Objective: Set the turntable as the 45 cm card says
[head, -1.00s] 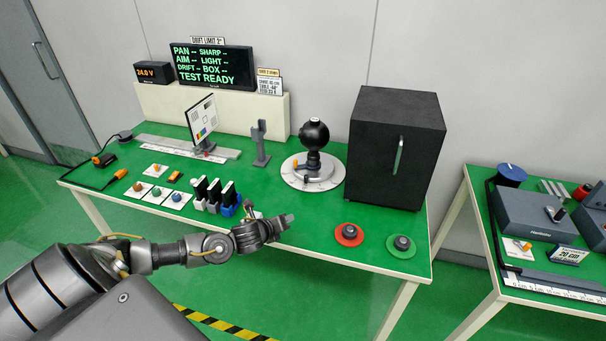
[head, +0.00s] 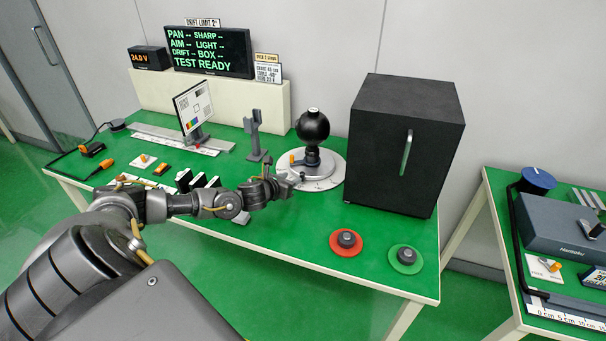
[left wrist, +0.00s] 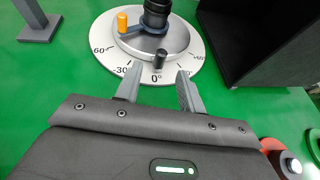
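The turntable (head: 330,177) is a pale disc on the green bench, with a black ball-shaped device (head: 312,125) on its post. In the left wrist view its dial (left wrist: 200,58) carries degree marks, with 0° nearest me. An orange knob (left wrist: 122,22) stands at the upper left of the hub and a dark knob (left wrist: 161,58) at its front, near 0°. My left gripper (left wrist: 157,88) is open and empty, its fingertips at the dial's front edge; it also shows in the head view (head: 288,184). A small card (head: 268,73) by the display has text too small to read surely.
A large black box (head: 405,145) stands right of the turntable. A grey forked stand (head: 254,135) and a test chart (head: 194,107) are to its left. Red (head: 346,242) and green (head: 406,259) round buttons sit at the front right. Several small blocks lie under my arm.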

